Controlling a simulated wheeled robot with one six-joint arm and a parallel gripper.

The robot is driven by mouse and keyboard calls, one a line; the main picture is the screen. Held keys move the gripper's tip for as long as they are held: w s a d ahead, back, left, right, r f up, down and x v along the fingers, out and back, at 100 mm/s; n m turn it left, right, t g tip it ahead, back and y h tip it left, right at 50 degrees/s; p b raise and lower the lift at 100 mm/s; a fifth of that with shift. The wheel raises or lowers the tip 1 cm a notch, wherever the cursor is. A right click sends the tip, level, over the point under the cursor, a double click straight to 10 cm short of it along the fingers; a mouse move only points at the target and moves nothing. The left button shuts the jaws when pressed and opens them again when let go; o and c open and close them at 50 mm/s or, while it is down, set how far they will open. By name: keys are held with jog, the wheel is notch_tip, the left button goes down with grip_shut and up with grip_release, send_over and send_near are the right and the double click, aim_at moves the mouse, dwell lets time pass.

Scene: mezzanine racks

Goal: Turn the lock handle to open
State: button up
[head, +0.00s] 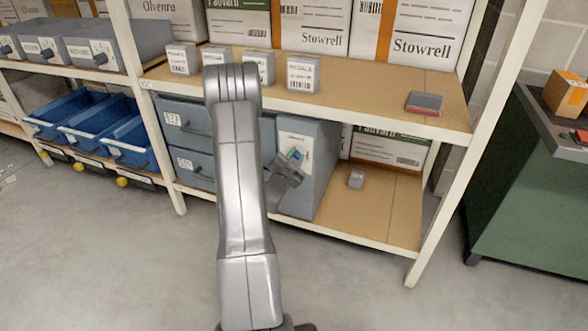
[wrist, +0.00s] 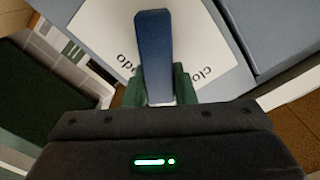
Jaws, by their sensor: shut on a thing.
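The lock handle (wrist: 155,50) is a dark blue bar that stands in front of a white printed label (wrist: 95,30) in the wrist view. The label is on the front of a grey cabinet (head: 318,170) on the lower shelf in the head view. My gripper (wrist: 158,92) is shut on the handle, with a green finger on each side of its lower end. In the head view my gripper (head: 284,178) is at the cabinet front, and the handle shows only as a small blue-green patch (head: 296,155). My gripper hides the handle's base.
Grey drawers (head: 188,122) stand left of the cabinet. The upper shelf (head: 350,100) holds small labelled boxes and a grey-red item (head: 424,103). A green bench (head: 530,180) stands at the right.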

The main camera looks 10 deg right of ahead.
jog(key=m+b, duration=0.2)
jog(key=b, duration=0.1)
jog(key=f+m+b, duration=0.1)
jog(key=b, duration=0.2)
jog(key=m+b, duration=0.2)
jog(key=b, duration=0.1)
jog(key=shift+s+d+f+m, duration=0.2)
jog(key=shift+d+f+m, duration=0.05)
jog(key=shift+d+m, duration=0.1)
jog(key=shift+d+m+b, duration=0.1)
jog(key=shift+m+b, duration=0.6)
jog(key=shift+m, duration=0.45)
jog(key=shift+f+m, duration=0.15)
jog(key=shift+m, duration=1.15)
jog(key=shift+f, duration=0.1)
jog(key=o, duration=1)
